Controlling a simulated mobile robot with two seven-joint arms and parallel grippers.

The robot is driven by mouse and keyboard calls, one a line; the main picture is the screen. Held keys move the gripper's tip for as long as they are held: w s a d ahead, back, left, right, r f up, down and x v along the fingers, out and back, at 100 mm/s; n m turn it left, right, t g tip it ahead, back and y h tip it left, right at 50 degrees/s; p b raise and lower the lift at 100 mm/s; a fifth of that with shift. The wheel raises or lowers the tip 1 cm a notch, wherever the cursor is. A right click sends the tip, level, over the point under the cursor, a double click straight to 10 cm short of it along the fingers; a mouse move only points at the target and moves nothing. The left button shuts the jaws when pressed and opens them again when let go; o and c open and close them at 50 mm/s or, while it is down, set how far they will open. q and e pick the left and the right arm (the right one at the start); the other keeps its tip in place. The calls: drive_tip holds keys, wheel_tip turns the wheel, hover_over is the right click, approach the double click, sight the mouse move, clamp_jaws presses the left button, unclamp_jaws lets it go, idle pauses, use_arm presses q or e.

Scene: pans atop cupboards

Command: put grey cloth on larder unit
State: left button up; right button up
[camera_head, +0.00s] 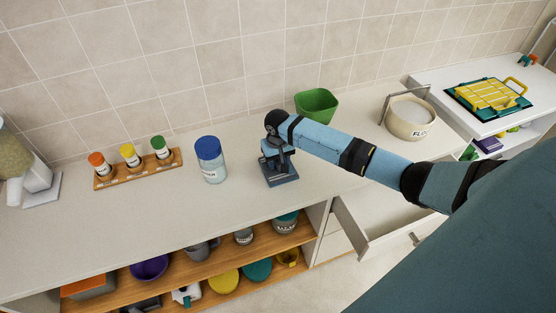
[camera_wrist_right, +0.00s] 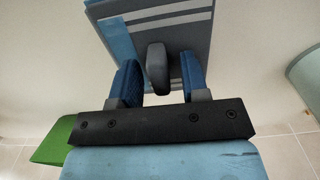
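The grey cloth (camera_head: 282,179) looks like a flat blue-grey square on the counter, with an upright grey knob or fold on top. In the right wrist view the cloth (camera_wrist_right: 190,32) shows pale stripes and a blue band. My right gripper (camera_head: 276,158) is low over it. In the right wrist view the gripper's blue fingers (camera_wrist_right: 160,80) are apart, on either side of the grey knob, with gaps visible. My left gripper is not in view. No label marks the larder unit; a separate white unit (camera_head: 478,128) stands at the right.
On the counter (camera_head: 235,205) are a spice rack (camera_head: 138,168), a blue-lidded jar (camera_head: 210,160), a green bowl (camera_head: 316,104) and a flour pot (camera_head: 409,120). A green and yellow item (camera_head: 488,95) covers part of the white unit's top. An open drawer (camera_head: 385,213) juts out below the counter.

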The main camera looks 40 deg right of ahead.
wheel_tip(320, 180, up, 12)
drive_tip(key=b, duration=0.1)
drive_tip(key=s+a+f+t, duration=0.1)
drive_tip(key=a+f, duration=0.1)
drive_tip(key=s+a+f+n+y, duration=0.1)
drive_tip(key=s+a+f, duration=0.1)
drive_tip(key=a+f, duration=0.1)
drive_tip(key=s+a+f+n+t, duration=0.1)
drive_tip(key=a+f, duration=0.1)
drive_tip(key=a, duration=0.1)
drive_tip(key=shift+s+a+f+t+y, duration=0.2)
drive_tip(key=shift+s+f+t+y, duration=0.1)
drive_tip(key=shift+s+y, duration=0.1)
drive_tip(key=s+a+f+t, duration=0.1)
drive_tip(key=a, duration=0.1)
drive_tip(key=s+a+f+n+t+y, duration=0.1)
drive_tip(key=s+a, duration=0.2)
drive_tip(key=s, duration=0.1)
drive_tip(key=shift+s+a+f+n+t, duration=0.25)
drive_tip(key=shift+a+f+n+t, duration=0.15)
drive_tip(key=s+a+f+n+t, duration=0.1)
drive_tip(key=s+f+t, duration=0.1)
drive_tip(key=s, duration=0.6)
drive_tip(key=s+a+f+n+t, duration=0.1)
drive_tip(key=s+f+t, duration=0.1)
drive_tip(key=s, duration=0.7)
drive_tip(key=shift+a+f+t, duration=0.25)
drive_tip(key=shift+a+t, duration=0.05)
drive_tip(key=shift+t, duration=0.5)
drive_tip(key=shift+d, duration=0.15)
